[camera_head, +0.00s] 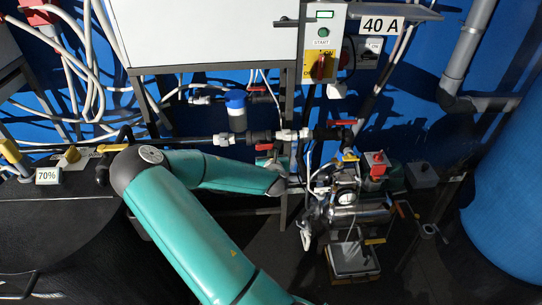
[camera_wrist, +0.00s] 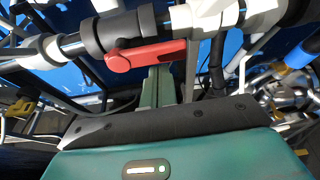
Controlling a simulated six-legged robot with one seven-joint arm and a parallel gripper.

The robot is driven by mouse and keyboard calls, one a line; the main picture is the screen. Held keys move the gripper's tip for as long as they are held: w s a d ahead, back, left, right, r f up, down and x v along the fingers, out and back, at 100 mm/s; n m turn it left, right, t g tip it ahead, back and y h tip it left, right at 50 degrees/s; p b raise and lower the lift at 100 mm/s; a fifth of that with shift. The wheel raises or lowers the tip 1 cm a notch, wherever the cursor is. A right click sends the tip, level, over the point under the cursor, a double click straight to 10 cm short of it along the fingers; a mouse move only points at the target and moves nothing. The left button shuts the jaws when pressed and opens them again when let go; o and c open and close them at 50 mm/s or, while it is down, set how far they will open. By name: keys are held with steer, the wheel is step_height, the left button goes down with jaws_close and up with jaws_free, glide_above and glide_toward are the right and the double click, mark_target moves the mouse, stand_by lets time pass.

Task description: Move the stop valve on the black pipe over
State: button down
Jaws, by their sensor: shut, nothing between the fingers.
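The stop valve (camera_wrist: 123,32) is a black body on the pipe between white fittings in the wrist view. Its red lever (camera_wrist: 148,55) lies roughly along the pipe. In the head view the black valve body (camera_head: 262,137) sits on the black pipe (camera_head: 190,140), with the red lever (camera_head: 264,147) just below it. My gripper (camera_wrist: 163,75) is shut and empty, its fingers reaching up to the lever's underside in the wrist view. I cannot tell whether they touch it. In the head view my arm's end is just below the valve, and the fingers are not clearly seen.
Another red-handled valve (camera_head: 342,123) is further right on the pipe. A blue-and-white filter (camera_head: 236,110) stands above the pipe. A metal pump assembly (camera_head: 345,195) is to the right, and a dark tank (camera_head: 60,235) is at left. White hoses hang at upper left.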

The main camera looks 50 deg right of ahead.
mark_target(272, 144)
steer(key=shift+d+r+n, duration=0.1)
steer(key=shift+r+n, duration=0.15)
steer(key=shift+n, duration=0.15)
step_height(272, 144, up, 3)
steer(key=n+g+h, duration=0.1)
steer(key=n, duration=0.1)
steer(key=n+g+h, duration=0.1)
steer(key=n+h, duration=0.1)
steer(key=n, duration=0.1)
steer(key=shift+w+n, duration=0.1)
steer(key=shift+n, duration=0.2)
steer(key=shift+w+a+r, duration=0.2)
steer(key=shift+r, duration=0.2)
steer(key=shift+w+a+r, duration=0.2)
steer(key=shift+r, duration=0.15)
steer(key=shift+w+a+r, duration=0.55)
steer(key=shift+w, duration=0.05)
stand_by(0.4)
